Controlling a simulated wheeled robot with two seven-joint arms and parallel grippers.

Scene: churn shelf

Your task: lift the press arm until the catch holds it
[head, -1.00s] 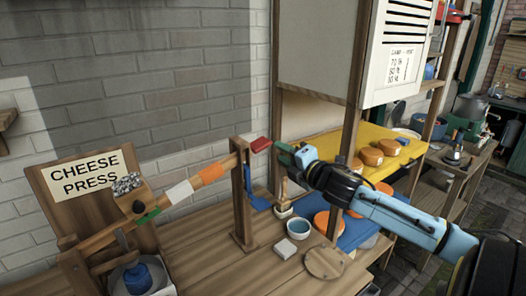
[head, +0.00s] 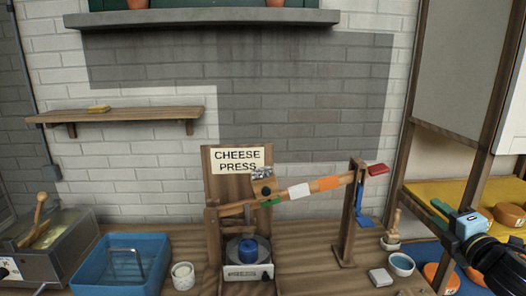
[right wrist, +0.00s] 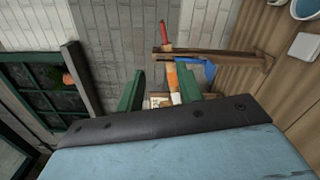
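The wooden press arm (head: 318,186) slopes up to the right from the cheese press (head: 212,235). It has green, white and orange bands and a red end (head: 378,169), and passes by the upright post (head: 348,220) near its top. A blue catch (head: 365,207) hangs at that post; I cannot tell whether it bears the arm. My right gripper (head: 438,213) is right of and below the red end, apart from it. In the right wrist view its green fingers (right wrist: 160,76) are spread, with the arm's orange band (right wrist: 172,76) showing beyond them. My left gripper is out of view.
A blue cup-like piece (head: 249,251) stands in the press. A blue basin (head: 120,264) and white cup (head: 183,276) are left of it. A white block (head: 380,277), blue-filled bowl (head: 401,264) and wooden cabinet post (head: 470,115) are near my right gripper.

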